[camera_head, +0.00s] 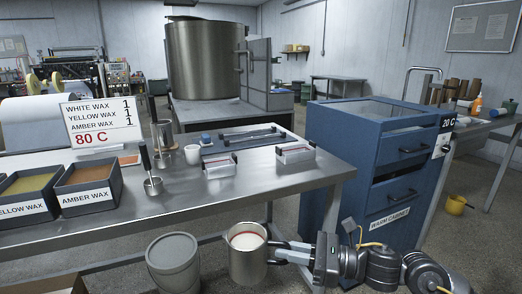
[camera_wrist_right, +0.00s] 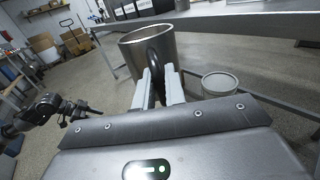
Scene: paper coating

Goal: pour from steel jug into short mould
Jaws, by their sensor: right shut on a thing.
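The steel jug (camera_head: 248,265) is upright in front of the table, below its top, with pale contents and a reddish edge showing inside. My right gripper (camera_head: 280,252) is shut on the jug's handle at its right side. In the right wrist view the jug (camera_wrist_right: 140,50) stands beyond the fingers (camera_wrist_right: 158,88). Two small pale moulds with red marks are on the table, one left (camera_head: 219,166) and one right (camera_head: 295,153); I cannot tell which is the short one. My left gripper (camera_wrist_right: 75,110) shows small in the right wrist view, its jaws unclear.
A grey bucket (camera_head: 174,265) is left of the jug. A blue warm cabinet (camera_head: 340,150) stands to the right.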

